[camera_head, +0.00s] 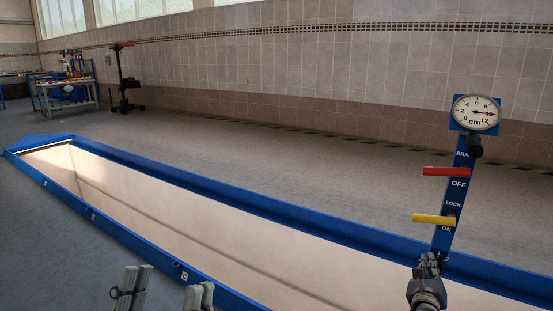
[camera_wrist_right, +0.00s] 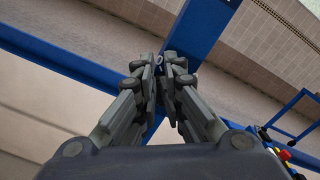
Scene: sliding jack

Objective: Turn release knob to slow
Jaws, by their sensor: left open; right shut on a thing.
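The jack's blue control post (camera_head: 453,200) stands at the right in the head view. My right gripper (camera_head: 429,262) is at its lower front, below the yellow lever. It is shut on a small part there, probably the release knob, which the fingers mostly hide. In the right wrist view the fingertips (camera_wrist_right: 159,68) meet around a small pale ring-like piece (camera_wrist_right: 158,60) in front of the blue post (camera_wrist_right: 198,30). No "slow" marking or knob setting is readable. My left gripper (camera_head: 168,284) is open and empty at the bottom left, over the pit's near edge.
The post carries a round cm gauge (camera_head: 477,112), a red lever (camera_head: 446,171) by OFF and a yellow lever (camera_head: 433,219) by ON. A dark round piece (camera_head: 474,146) sits below the gauge. A long blue-rimmed pit (camera_head: 200,178) runs below. A workbench (camera_head: 66,92) stands far left.

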